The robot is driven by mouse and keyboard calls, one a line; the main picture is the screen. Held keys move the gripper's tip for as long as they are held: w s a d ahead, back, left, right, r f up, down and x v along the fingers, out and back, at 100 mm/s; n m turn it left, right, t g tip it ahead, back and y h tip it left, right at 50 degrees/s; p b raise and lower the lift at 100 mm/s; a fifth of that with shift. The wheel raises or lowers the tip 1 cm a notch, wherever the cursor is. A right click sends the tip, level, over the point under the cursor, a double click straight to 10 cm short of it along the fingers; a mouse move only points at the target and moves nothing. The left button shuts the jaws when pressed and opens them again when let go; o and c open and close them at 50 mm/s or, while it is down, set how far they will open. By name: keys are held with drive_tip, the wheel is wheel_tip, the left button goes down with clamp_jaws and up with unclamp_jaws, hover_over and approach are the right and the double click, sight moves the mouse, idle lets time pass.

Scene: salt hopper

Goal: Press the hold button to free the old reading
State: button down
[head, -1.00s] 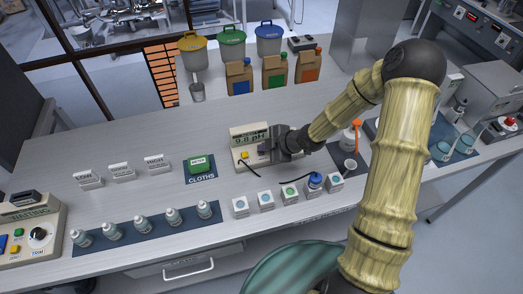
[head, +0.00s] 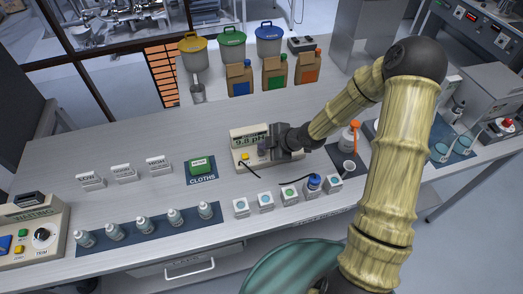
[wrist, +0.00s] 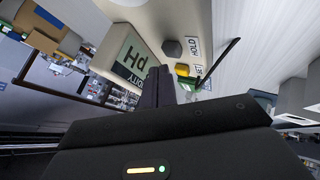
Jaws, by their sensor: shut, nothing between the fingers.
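In the wrist view the display (wrist: 133,57) is seen sideways. A dark grey button (wrist: 171,48) sits beside the HOLD label (wrist: 193,48). A yellow button (wrist: 182,70) is next to it and also shows in the head view (head: 244,157). My gripper (head: 265,147) is shut and empty, at the right part of the meter's face. Its fingertips (wrist: 158,78) are close to the buttons; I cannot tell whether they touch. The grey button is hidden in the head view.
A green box on the CLOTHS mat (head: 202,180) is to the left. Several bottles stand on a dark mat (head: 100,247).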

sight(264, 153)
drive_tip(key=shift+r, duration=0.1)
wheel_tip(264, 153, up, 5)
drive_tip(key=p, duration=0.4)
idle(0.9)
drive_tip(key=s+d+r+m+h, duration=0.6)
drive_tip(key=d+m, duration=0.3)
drive_tip(key=d, duration=0.1)
drive_tip(key=s+d+r+m+g+h, duration=0.1)
drive_tip(key=s+d+r+m, duration=0.1)
drive_tip(key=s+m, duration=0.3)
drive_tip(key=s+d+r+m+g, duration=0.1)
drive_tip(key=s+d+r+m, duration=0.1)
drive_tip(key=s+r+m, duration=0.3)
drive_tip(key=shift+s+d+r+m+h, duration=0.15)
drive_tip(key=shift+s+d+m+h, duration=0.2)
drive_tip(key=shift+s+m, duration=0.6)
